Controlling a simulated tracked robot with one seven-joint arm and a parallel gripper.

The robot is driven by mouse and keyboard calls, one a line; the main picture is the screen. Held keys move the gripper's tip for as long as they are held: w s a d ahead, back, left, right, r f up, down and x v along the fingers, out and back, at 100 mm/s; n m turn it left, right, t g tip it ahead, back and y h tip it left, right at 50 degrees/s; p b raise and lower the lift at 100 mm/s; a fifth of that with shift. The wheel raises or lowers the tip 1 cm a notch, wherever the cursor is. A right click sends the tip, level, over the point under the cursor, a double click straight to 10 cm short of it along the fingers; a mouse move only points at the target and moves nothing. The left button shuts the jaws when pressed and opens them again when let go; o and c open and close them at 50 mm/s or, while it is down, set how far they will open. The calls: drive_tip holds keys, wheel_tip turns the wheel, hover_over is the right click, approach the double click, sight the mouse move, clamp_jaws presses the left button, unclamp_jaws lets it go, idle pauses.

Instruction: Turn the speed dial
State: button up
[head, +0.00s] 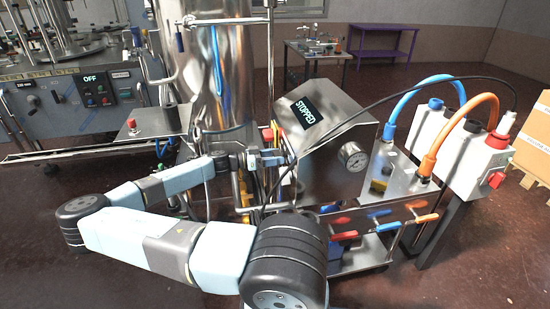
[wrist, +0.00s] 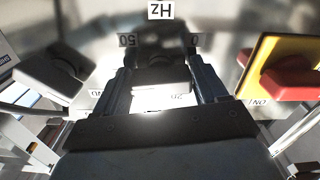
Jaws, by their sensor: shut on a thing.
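The speed dial (wrist: 160,46) is a dark knob on a shiny steel panel in the wrist view. Marks "50", "0" and "Hz" stand around it and appear upside down. My gripper (wrist: 162,78) has one finger on each side of the dial and is shut on it. In the head view my gripper (head: 272,159) is at the left side of the steel control box (head: 325,165), and the dial is hidden there.
A yellow plate with a red switch (wrist: 290,85) is right of the dial; another dark knob (wrist: 66,64) is left. A pressure gauge (head: 353,157) is on the box front. Blue (head: 408,100) and orange hoses (head: 450,125) rise at right. A tall steel vessel (head: 215,60) stands behind my arm.

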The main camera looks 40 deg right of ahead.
drive_tip(key=shift+w, duration=0.1)
idle(0.4)
drive_tip(key=o, duration=1)
drive_tip(key=shift+c, duration=0.2)
drive_tip(key=v, duration=1.3)
drive_tip(key=shift+a, duration=0.4)
drive_tip(key=shift+w, duration=0.1)
